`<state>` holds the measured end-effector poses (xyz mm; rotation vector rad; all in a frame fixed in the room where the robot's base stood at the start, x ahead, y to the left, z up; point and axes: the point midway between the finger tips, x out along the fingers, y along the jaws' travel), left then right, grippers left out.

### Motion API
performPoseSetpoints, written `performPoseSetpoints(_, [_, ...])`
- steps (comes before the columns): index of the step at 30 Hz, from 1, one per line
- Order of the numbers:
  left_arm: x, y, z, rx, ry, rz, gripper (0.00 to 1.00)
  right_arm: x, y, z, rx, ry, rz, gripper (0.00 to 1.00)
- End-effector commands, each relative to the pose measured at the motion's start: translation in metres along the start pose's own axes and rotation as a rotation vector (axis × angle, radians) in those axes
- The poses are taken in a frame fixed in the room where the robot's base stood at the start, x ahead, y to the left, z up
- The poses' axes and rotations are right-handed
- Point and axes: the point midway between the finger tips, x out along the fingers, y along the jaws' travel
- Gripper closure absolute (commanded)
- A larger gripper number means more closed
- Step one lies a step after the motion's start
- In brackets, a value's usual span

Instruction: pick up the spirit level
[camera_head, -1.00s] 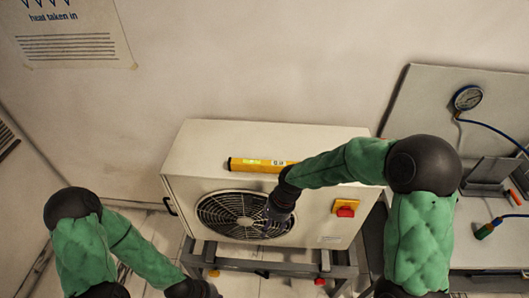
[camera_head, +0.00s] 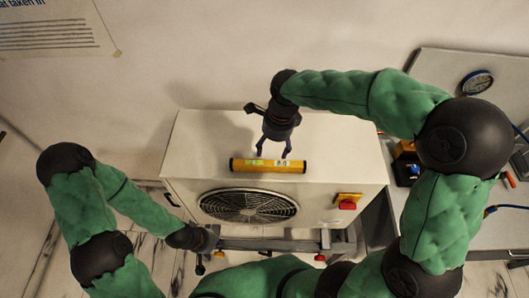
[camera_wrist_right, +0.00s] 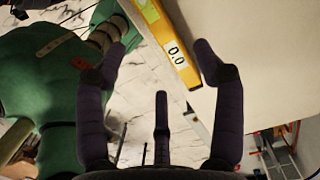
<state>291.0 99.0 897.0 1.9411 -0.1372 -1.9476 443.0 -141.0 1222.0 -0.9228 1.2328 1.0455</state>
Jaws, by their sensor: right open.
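The spirit level (camera_head: 268,166) is a yellow bar with dark ends and a greenish window. It lies on the flat top of the white fan unit (camera_head: 330,150), near the front edge. My right gripper (camera_head: 273,153) is open, with its fingers pointing down at the level's middle. In the right wrist view, the level (camera_wrist_right: 168,42), marked "0.0", runs slantwise between the open fingers (camera_wrist_right: 161,60), closer to the right-hand one. I cannot tell whether they touch it. My left gripper (camera_head: 208,241) is low, left of the unit's front; its fingers are not clear.
The fan grille (camera_head: 248,206) and a red knob on a yellow plate (camera_head: 348,202) are on the unit's front. A grey bench with a gauge (camera_head: 477,84) stands at the right. The unit's top is otherwise clear.

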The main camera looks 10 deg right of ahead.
Motion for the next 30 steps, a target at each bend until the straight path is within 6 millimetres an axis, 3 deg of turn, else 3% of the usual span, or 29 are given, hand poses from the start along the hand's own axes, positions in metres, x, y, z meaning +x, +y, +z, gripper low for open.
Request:
performPoseSetpoints(9, [0.001, 0.0, 0.001, 0.0, -0.003, 0.0, 1.0, 0.044, 0.001, -0.001, -0.001, 0.002, 0.004, 0.31])
performPoseSetpoints(17, [0.0, 0.0, 0.001, 0.0, -0.002, 0.0, 1.0, 0.061, 0.001, 0.0, -0.001, 0.002, 0.003, 0.31])
performPoseSetpoints(24, [-0.003, 0.001, 0.001, 0.0, -0.002, 0.0, 1.0, 0.094, 0.0, 0.001, -0.002, 0.002, 0.004, 0.31])
performPoseSetpoints(30, [-0.003, 0.001, 0.001, 0.0, -0.002, 0.0, 1.0, 0.106, -0.001, 0.002, -0.001, 0.0, 0.002, 0.31])
